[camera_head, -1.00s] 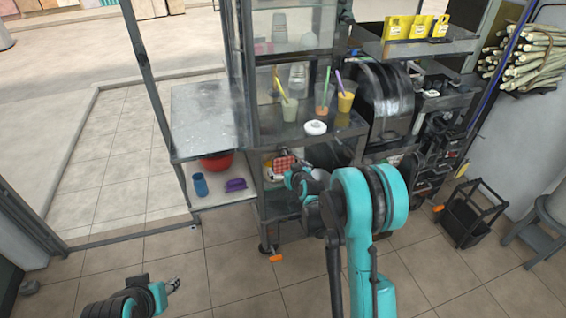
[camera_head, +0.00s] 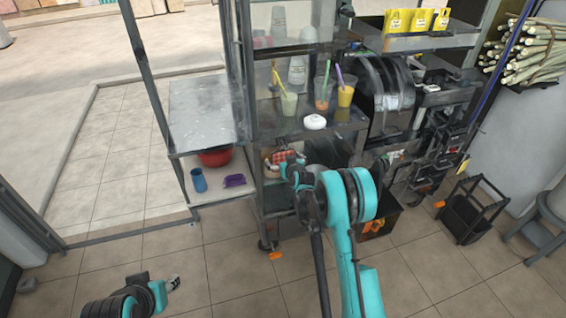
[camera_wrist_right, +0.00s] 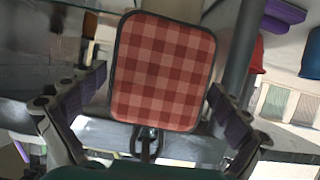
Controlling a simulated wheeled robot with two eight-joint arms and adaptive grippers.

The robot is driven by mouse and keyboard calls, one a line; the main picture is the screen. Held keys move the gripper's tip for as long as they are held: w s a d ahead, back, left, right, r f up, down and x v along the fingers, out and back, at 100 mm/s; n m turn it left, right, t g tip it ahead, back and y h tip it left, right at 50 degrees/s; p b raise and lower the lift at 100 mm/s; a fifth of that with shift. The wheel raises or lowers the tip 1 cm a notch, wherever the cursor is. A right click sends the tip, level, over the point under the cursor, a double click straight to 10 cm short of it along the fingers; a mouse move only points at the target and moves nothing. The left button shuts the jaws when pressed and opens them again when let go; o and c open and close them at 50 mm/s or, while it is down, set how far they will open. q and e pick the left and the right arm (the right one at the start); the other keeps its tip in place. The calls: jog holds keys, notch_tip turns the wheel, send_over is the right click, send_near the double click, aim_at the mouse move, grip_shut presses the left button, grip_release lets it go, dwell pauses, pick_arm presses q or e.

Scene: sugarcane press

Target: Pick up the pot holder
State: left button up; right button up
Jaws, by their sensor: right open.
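The pot holder (camera_wrist_right: 163,72) is a red-checked square pad with dark edging. It fills the middle of the right wrist view, upright, between and beyond the spread fingers of my right gripper (camera_wrist_right: 158,88). In the head view the pot holder (camera_head: 283,155) shows inside the lower shelf of the cart, partly covered by my right gripper (camera_head: 287,168). My right gripper is open and empty; whether a finger touches the pad cannot be told. My left gripper (camera_head: 174,283) is low at the lower left, far from the cart, too small to tell open or shut.
A side shelf left of the pad holds a red bowl (camera_head: 214,158), a blue cup (camera_head: 199,181) and a purple object (camera_head: 234,181). Drinks with straws and a white round item (camera_head: 315,122) stand on the counter above. A dark crate (camera_head: 470,212) stands on the floor at right.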

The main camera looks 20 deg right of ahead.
jog(key=c, duration=1.1)
jog(key=shift+r, duration=0.2)
